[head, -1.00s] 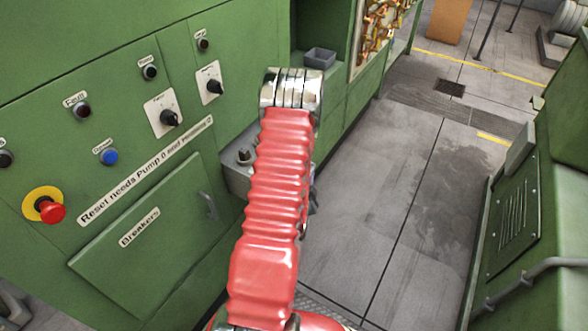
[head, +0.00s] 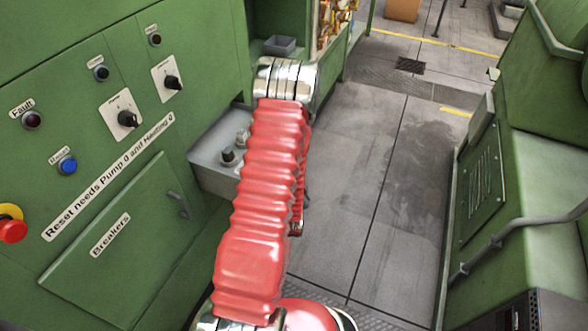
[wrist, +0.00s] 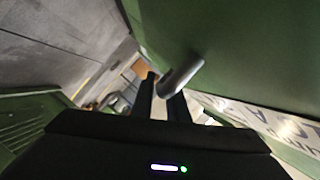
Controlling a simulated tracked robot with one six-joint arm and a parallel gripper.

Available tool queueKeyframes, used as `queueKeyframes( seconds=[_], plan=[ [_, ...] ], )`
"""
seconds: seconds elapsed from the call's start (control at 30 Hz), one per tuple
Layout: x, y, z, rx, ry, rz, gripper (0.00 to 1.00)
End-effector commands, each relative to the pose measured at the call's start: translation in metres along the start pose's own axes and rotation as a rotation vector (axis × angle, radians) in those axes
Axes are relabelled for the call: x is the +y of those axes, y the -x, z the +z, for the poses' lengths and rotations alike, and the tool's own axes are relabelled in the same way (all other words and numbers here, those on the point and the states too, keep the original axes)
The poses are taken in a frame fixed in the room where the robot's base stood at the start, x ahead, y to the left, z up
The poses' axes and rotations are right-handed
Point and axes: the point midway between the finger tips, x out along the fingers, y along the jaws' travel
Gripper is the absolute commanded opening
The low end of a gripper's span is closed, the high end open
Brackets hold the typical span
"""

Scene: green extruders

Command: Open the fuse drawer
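A grey drawer-like tray (head: 210,158) sticks out of the green cabinet front, left of my arm. Its inside shows from above, with several round fuse-like caps (head: 230,157) in it. My arm hides its right end. The Breakers door (head: 110,240) lies below and to the left, flat against the cabinet, with a grey handle (head: 178,204). My gripper is hidden behind my arm in the head view. In the wrist view my gripper's two dark fingers (wrist: 161,98) are apart, with a gap between them.
Knobs and buttons, including a red emergency stop (head: 12,231), cover the cabinet at left. A small grey bin (head: 279,46) sits in a recess behind. A green machine (head: 545,150) with pipes stands at right. Open concrete floor (head: 365,170) lies between.

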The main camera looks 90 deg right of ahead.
Motion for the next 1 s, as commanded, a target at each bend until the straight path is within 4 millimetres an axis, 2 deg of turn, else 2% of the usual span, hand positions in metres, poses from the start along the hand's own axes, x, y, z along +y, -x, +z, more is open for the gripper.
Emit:
queueKeyframes(
  seconds=[0.2, 0.57, 0.77, 1.0],
  plan=[
    [0.0, 0.001, 0.0, -0.001, 0.0, -0.001, 0.3],
    [0.0, 0.005, 0.001, -0.002, 0.0, 0.0, 0.3],
    [0.0, 0.027, 0.001, -0.002, -0.001, 0.001, 0.3],
    [0.001, 0.062, 0.002, -0.002, 0.0, 0.002, 0.3]
  ],
)
